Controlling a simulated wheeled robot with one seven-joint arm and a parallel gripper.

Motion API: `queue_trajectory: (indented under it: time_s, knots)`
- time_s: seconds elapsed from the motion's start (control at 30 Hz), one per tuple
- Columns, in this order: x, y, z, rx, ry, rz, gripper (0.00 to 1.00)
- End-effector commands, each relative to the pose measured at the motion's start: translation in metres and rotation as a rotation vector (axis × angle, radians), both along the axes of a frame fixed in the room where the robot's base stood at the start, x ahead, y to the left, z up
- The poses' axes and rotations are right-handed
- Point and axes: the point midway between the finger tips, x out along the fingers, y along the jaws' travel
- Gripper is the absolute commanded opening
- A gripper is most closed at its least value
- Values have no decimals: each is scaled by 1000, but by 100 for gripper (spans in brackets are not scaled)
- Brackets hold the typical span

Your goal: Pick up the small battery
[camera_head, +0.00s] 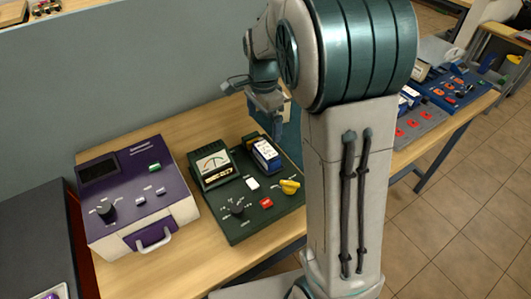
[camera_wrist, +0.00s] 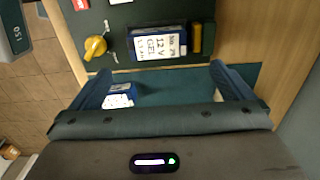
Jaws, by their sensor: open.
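A blue battery with a white label reading 12 V GEL (camera_wrist: 158,43) lies in the dark green tester panel; it also shows in the head view (camera_head: 265,154). A smaller-looking blue block with a white label (camera_wrist: 121,95), apparently a battery, sits on a teal surface (camera_wrist: 165,91) beside my left finger in the wrist view. I cannot see it in the head view, where my arm hides that area. My gripper (camera_wrist: 160,72) is open, its fingers apart with nothing held; contact with the smaller block cannot be told. In the head view my gripper (camera_head: 277,122) hangs behind the tester.
The green tester (camera_head: 240,222) has a meter, a yellow knob (camera_head: 290,187) and buttons. A purple device with a handle (camera_head: 135,195) stands to its left on the wooden table (camera_head: 190,270). A grey wall rises behind. Another bench with panels (camera_head: 440,105) stands at right.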

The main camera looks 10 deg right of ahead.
Motion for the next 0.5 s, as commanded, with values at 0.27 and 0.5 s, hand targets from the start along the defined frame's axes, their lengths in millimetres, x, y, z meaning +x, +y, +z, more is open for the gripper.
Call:
queue_trajectory:
  time_s: [0.27,0.5]
  knots:
    - [-1,-1,-55,0,5,-1,100]
    - [-1,-1,-74,0,2,1,100]
